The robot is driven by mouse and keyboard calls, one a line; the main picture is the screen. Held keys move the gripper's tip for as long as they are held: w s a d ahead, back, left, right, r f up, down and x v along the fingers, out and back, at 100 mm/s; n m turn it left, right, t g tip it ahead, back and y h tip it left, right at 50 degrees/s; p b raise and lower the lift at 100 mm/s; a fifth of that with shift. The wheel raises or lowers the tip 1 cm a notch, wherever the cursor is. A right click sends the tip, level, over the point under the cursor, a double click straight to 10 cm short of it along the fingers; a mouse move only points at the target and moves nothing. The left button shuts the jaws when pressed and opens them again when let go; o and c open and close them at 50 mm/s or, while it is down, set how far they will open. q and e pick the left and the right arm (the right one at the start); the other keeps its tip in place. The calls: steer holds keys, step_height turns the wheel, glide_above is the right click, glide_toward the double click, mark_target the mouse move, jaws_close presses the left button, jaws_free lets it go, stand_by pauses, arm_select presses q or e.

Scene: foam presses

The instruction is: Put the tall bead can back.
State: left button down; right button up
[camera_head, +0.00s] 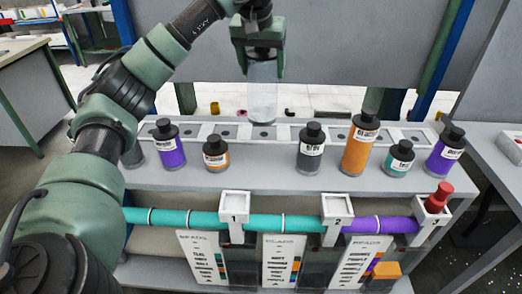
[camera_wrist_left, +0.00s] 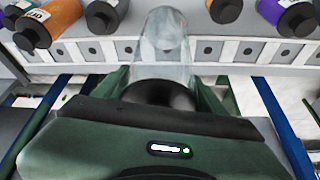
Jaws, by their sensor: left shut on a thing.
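My left gripper (camera_head: 265,62) is shut on the black top of a tall clear can (camera_head: 263,92), which hangs upright below the fingers. The can looks see-through, with no beads visible inside. In the head view its lower end is just above or at the pale slotted rack (camera_head: 285,132) at the back of the shelf; I cannot tell whether it touches. The left wrist view also shows the clear can (camera_wrist_left: 162,45) between the fingers, pointing toward the row of slots (camera_wrist_left: 230,50). My right gripper is not in view.
Labelled cans stand along the shelf: purple (camera_head: 170,150), small orange (camera_head: 216,157), grey (camera_head: 311,148), tall orange (camera_head: 359,145), teal (camera_head: 399,160) and purple (camera_head: 443,155). A gap lies between the small orange and grey cans. Teal and purple tubes (camera_head: 185,218) run below.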

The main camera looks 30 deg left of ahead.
mark_target(262, 113)
arm_select(q)
step_height(262, 113, down, 14)
steer(key=shift+w+a+r+p, duration=0.1)
steer(key=shift+r+p, duration=0.05)
steer(key=shift+p, duration=0.8)
step_height(262, 113, down, 4)
steer(key=shift+w+f+p, duration=0.1)
steer(key=shift+f+p, duration=0.15)
steer(key=shift+p, duration=0.15)
steer(key=shift+f, duration=0.1)
steer(key=shift+c, duration=2)
jaws_free()
steer(key=shift+o, duration=1.2)
